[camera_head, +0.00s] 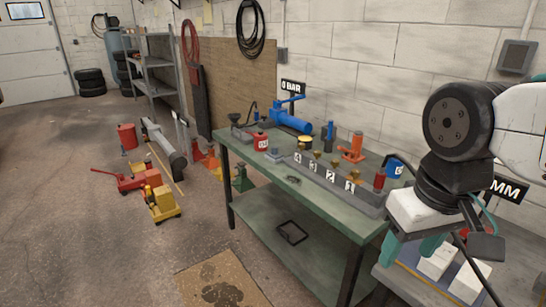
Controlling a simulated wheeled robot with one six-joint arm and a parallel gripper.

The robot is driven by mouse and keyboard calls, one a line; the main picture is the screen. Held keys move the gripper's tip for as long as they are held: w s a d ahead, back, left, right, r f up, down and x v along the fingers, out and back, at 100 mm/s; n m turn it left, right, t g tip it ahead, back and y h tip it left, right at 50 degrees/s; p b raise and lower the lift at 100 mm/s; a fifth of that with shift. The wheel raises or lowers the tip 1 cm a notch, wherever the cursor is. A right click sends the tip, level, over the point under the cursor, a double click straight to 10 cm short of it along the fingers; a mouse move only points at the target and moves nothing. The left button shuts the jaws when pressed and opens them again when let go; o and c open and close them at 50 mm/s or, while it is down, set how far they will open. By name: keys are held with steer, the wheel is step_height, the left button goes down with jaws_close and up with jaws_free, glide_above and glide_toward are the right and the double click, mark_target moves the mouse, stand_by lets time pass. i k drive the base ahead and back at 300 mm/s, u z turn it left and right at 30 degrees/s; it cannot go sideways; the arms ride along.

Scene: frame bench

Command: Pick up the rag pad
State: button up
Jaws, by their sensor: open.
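My gripper (410,250) hangs at the right with its teal fingers pointing down. It is open and nothing shows between the fingers. It is near the right end of the green bench and the left side of a second, grey bench. Two white blocks or pads (438,262) lie on the grey bench, just right of the fingers. No rag pad can be told for certain; one of these white pieces may be it. My arm hides part of that bench.
The green bench (262,175) holds a red can (260,142), a blue tool (292,122), an orange jack (352,148) and a numbered rail (325,180). Red and yellow jacks (160,203) stand on the floor at left. A stained mat (200,270) lies in front.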

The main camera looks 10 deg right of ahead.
mark_target(272, 155)
steer(key=u, duration=0.45)
steer(key=i, duration=0.55)
steer(key=u, duration=0.95)
steer(key=i, duration=2)
steer(key=z, duration=1.2)
steer(key=i, duration=0.75)
steer(key=z, duration=0.7)
